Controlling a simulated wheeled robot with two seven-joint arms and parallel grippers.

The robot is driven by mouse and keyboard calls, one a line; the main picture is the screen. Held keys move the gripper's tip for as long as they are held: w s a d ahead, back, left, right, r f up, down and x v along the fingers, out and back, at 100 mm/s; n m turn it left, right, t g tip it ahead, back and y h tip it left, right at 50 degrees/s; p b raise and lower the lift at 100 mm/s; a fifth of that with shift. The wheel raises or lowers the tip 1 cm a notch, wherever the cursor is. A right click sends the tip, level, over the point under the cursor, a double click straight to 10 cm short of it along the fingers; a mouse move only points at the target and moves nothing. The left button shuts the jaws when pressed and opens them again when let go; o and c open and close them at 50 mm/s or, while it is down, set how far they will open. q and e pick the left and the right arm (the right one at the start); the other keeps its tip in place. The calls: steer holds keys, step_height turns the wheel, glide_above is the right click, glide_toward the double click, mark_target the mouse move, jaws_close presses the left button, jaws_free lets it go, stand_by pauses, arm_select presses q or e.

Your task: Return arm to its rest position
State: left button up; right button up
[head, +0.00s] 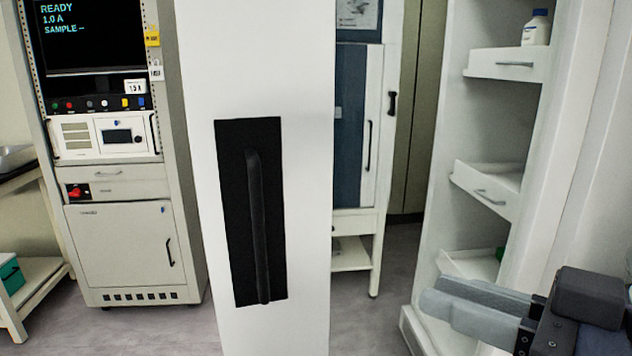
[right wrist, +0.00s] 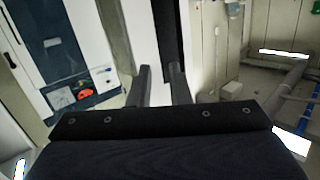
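My right gripper (head: 432,292) is at the lower right of the head view, its fingers pointing left. It is in front of the open shelved cabinet. In the right wrist view its two dark fingers (right wrist: 160,78) stand apart with nothing held between them. A tall white door panel (head: 308,200) stands upright in the middle of the head view. It has a black plate with a long vertical black handle (head: 257,225). The right gripper is to the right of this handle and clear of it. My left gripper is not in view.
The open white cabinet (head: 452,130) at right has pulled-out shelves and a white bottle (head: 536,28). An instrument rack (head: 120,230) with a screen stands at left, beside a low cart (head: 35,285). Grey floor (head: 375,310) shows between the door panel and the cabinet.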

steer(key=w+d+f+m+g+h, duration=0.1)
steer(key=w+d+f+m+h, duration=0.15)
steer(key=f, duration=0.65)
steer(key=w+d+f+m+g+h, duration=0.1)
steer(key=d+f+m+h, duration=0.2)
steer(key=f, duration=0.7)
steer(key=s+d+f+m+g+h, duration=0.1)
steer(key=s+d+f+m+g, duration=0.15)
steer(key=f, duration=0.45)
steer(key=s+d+f+m+g+h, duration=0.1)
steer(key=s+f+m+g+h, duration=0.15)
steer(key=f, duration=0.35)
step_height(320, 180, up, 24)
steer(key=t+p, duration=0.1)
steer(key=p, duration=2.3)
steer(key=shift+y, duration=0.4)
steer(key=shift+s+d+f+n, duration=0.1)
steer(key=shift+n, duration=0.15)
